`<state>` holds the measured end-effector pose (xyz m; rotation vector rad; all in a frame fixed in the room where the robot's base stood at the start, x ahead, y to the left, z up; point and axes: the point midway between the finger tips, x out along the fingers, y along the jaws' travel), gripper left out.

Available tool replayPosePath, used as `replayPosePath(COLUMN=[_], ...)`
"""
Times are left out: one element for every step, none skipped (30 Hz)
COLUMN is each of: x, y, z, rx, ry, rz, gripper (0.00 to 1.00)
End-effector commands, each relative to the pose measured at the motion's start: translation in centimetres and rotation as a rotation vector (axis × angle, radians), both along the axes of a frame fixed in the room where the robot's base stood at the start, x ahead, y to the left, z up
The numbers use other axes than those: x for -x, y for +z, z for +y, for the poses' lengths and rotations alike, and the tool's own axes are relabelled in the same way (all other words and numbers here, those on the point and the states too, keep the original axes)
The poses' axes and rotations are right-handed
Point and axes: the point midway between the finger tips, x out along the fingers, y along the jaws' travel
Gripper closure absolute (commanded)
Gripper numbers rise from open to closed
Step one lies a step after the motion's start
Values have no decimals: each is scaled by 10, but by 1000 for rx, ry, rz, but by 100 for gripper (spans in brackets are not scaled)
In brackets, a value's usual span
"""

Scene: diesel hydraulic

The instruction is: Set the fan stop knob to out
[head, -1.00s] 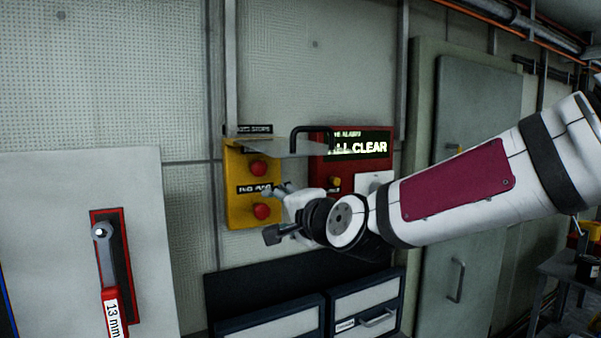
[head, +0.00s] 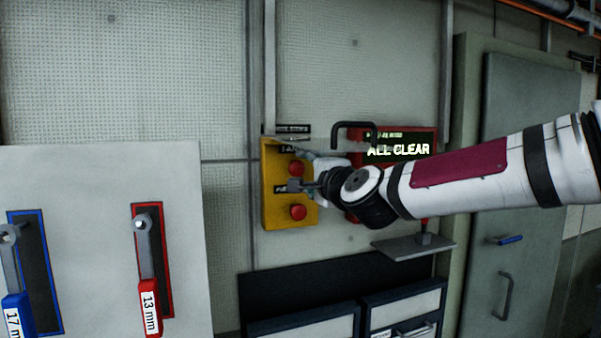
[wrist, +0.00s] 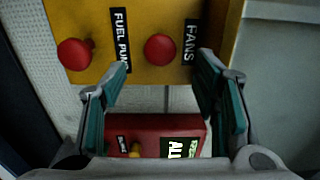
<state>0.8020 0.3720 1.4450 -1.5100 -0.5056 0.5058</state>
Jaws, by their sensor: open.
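The yellow stop panel (head: 271,200) on the wall carries two red round knobs. The upper one, the fan stop knob (head: 296,168), sits under the FANS label. In the wrist view the fan stop knob (wrist: 160,48) is the right one, beside its FANS label (wrist: 190,40). The fuel pump knob (head: 298,213) is below it, and at left in the wrist view (wrist: 75,54). My gripper (head: 300,169) is open in front of the panel. In the wrist view its fingers (wrist: 160,68) lie to either side of the fan stop knob; I cannot tell whether they touch it.
A red alarm box (head: 422,138) with a lit ALL CLEAR sign is just right of the panel. A black hooked handle (head: 354,126) shows above my wrist. A grey shelf (head: 412,247) juts out below right. A wrench board (head: 100,180) stands at left.

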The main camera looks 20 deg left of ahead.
Motion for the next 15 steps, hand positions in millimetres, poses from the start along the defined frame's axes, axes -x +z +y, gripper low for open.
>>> replayPosePath(x=[-5, -9, -13, -16, -19, -23, -26, -29, -33, -35, -37, -39, -41, -42, -44], y=[0, 1, 1, 1, 0, 0, 0, 1, 1, 1, 1, 1, 0, 0, 0], z=[6, 9, 12, 14, 17, 20, 22, 24, 26, 28, 29, 31, 32, 33, 34], rx=[-3, -4, -4, -4, -4, -3, -2, -2, -2, -2, -3, -2, -2, -2, -1], ry=[3, 4, 3, 2, 3, 2, 3, 3, 2, 2, 2, 2, 2, 1, 0], rz=[2, 2, 2, 2, 2, 1, 0, 0, 2, 2, 1, 1, 1, 1, 1], gripper=[45, 45, 45, 45, 45, 45, 45, 45, 45, 45, 45, 45, 45, 45, 45])
